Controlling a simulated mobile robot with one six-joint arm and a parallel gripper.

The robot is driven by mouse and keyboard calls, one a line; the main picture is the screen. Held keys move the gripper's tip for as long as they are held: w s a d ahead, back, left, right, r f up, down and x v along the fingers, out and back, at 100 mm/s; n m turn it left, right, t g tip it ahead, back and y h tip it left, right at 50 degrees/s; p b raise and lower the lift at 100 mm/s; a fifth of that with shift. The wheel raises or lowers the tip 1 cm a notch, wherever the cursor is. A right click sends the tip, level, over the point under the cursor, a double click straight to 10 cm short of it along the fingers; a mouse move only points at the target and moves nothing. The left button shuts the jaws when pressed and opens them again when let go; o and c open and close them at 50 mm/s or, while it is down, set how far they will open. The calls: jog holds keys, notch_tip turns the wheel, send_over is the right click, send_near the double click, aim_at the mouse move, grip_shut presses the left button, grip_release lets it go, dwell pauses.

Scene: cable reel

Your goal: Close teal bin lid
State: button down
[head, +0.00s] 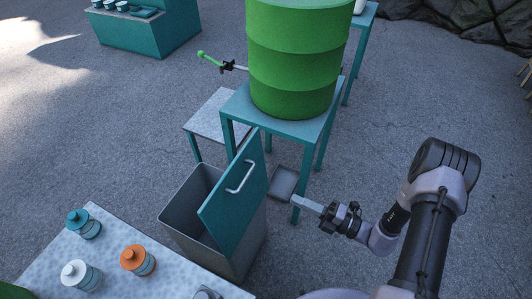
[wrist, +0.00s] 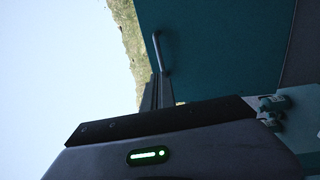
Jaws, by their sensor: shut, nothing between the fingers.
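A grey bin (head: 187,215) stands on the ground in the head view, with its teal lid (head: 228,203) tilted up and open. A pale bar handle (head: 241,177) sits on the lid's outer face. My gripper (head: 296,200) is to the right of the lid, apart from it in the head view, with its fingers pointing left toward the lid. The fingers are shut and empty. In the wrist view the teal lid (wrist: 222,60) fills the upper right, with its handle (wrist: 160,52) just beyond the finger tips (wrist: 162,78).
A teal table (head: 238,106) with a green barrel (head: 298,60) stands behind the bin. A grey tray (head: 284,182) is beside the gripper. A speckled table (head: 100,250) with several bottles is at front left. Open pavement lies right of the barrel.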

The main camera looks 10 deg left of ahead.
jog(key=b+x, duration=0.3)
jog(key=x, duration=1)
jog(key=shift+s+a, duration=0.2)
jog(key=shift+a, duration=0.3)
jog(key=shift+r, duration=0.15)
